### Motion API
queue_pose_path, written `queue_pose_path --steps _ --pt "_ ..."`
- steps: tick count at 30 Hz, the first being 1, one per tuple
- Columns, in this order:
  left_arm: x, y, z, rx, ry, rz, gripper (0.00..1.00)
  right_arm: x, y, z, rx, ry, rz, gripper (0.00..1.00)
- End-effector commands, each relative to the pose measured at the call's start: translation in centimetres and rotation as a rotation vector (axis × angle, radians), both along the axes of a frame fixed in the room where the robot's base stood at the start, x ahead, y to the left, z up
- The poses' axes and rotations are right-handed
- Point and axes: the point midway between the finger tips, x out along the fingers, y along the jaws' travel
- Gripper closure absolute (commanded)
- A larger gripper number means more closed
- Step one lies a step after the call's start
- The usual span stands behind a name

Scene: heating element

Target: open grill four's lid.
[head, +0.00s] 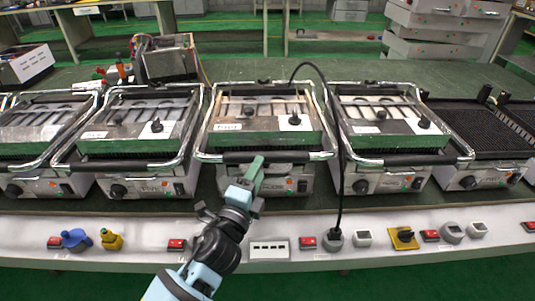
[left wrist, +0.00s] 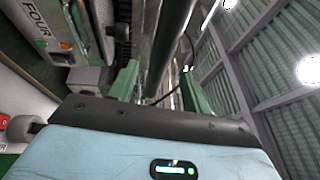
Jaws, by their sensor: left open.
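Grill four (head: 299,184) is the middle grill on the bench, and its FOUR label shows in the left wrist view (left wrist: 38,18). Its lid (head: 262,137) is down, with a dark handle bar (head: 290,156) across the front. My left gripper (head: 255,168) is in front of the handle, near its middle. In the left wrist view the green fingers (left wrist: 160,85) stand apart, and the dark bar (left wrist: 172,40) runs up between them in the picture. Whether either finger touches the bar is unclear. My right gripper is out of view.
Closed grills stand on both sides, such as the one at left (head: 140,135) and the one at right (head: 385,130). The far right grill (head: 480,128) shows a bare ridged plate. A black cable (head: 341,175) hangs just right of grill four to a socket on the bench front (head: 400,255).

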Motion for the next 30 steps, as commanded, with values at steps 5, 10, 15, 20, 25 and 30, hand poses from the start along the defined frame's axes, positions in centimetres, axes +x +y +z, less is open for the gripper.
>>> queue_pose_path --steps 5,10,15,20,25,30 --pt "2.0 -0.9 0.4 -0.002 0.000 0.000 0.51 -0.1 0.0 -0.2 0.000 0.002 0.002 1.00" --pt "4.3 -1.8 0.6 -0.003 0.001 0.000 0.51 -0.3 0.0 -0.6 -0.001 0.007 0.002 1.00" --pt "5.9 -2.5 0.8 -0.003 0.001 0.001 0.51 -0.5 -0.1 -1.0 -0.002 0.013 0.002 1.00" --pt "6.6 -2.8 0.9 -0.003 0.001 0.000 0.51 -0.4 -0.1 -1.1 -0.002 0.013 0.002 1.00" --pt "6.8 -2.8 1.0 -0.003 0.001 0.000 0.51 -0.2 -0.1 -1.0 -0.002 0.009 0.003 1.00" --pt "6.8 -2.8 1.0 -0.003 0.001 0.000 0.58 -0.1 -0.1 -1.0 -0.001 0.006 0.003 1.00"
